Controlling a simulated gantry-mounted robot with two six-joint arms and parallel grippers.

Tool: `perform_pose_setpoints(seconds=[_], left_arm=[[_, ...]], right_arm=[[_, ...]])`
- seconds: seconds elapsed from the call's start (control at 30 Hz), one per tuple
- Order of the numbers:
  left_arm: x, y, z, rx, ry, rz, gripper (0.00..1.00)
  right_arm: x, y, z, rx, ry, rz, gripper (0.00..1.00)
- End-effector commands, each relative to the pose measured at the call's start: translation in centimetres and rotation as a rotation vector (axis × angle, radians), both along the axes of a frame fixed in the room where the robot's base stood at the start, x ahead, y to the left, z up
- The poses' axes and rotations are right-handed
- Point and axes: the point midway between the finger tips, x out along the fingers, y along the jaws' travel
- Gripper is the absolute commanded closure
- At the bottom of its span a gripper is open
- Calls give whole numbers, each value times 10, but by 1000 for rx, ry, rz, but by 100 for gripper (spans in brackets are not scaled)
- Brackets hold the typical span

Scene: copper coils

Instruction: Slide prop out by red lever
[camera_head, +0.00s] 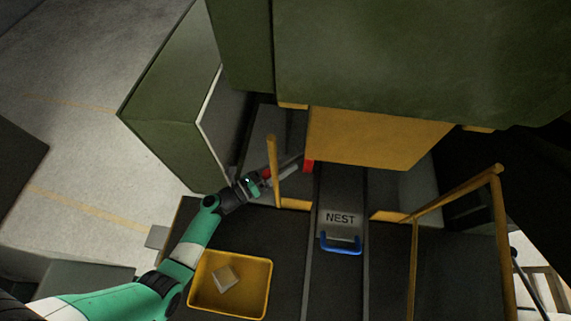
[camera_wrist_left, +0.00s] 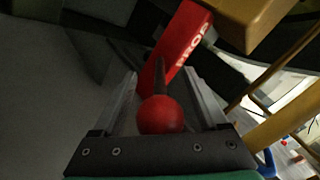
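The red prop (camera_wrist_left: 178,45), a block lettered PROP, stands at the upper middle of the left wrist view. In the head view a strip of the prop (camera_head: 309,166) shows under the yellow block. A dark rod runs from the prop to a red ball knob (camera_wrist_left: 160,115), the lever's end. My left gripper (camera_wrist_left: 160,75) is open, its two fingers on either side of the rod and knob, with gaps visible beside the knob. In the head view my left gripper (camera_head: 289,166) reaches behind a yellow post. My right gripper is not in view.
A yellow post (camera_head: 273,172) stands close to my left gripper. A large yellow block (camera_head: 375,138) hangs above the prop. A plate lettered NEST (camera_head: 340,218) with a blue handle (camera_head: 341,243) lies on the dark track. A yellow tray (camera_head: 252,308) holds a pale block. A yellow railing (camera_head: 455,190) stands right.

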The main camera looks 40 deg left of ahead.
Motion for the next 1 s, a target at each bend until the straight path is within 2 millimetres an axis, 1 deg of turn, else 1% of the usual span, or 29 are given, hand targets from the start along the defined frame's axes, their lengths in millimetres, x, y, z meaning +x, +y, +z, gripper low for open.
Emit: perform_pose_setpoints(seconds=[0.03, 0.07, 0.1, 0.27, 0.4, 0.43, 1.0], left_arm=[[0, 0, 0, 0, 0, 0, 32], [0, 0, 0, 0, 0, 0, 37], [0, 0, 0, 0, 0, 0, 44], [0, 0, 0, 0, 0, 0, 73], [0, 0, 0, 0, 0, 0, 98], [0, 0, 0, 0, 0, 0, 100], [0, 0, 0, 0, 0, 0, 100]], right_arm=[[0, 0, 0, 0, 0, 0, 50], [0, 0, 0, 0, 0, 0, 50], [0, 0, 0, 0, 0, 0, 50], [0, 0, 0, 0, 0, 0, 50], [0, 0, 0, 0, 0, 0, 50], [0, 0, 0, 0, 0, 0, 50], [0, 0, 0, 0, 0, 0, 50]])
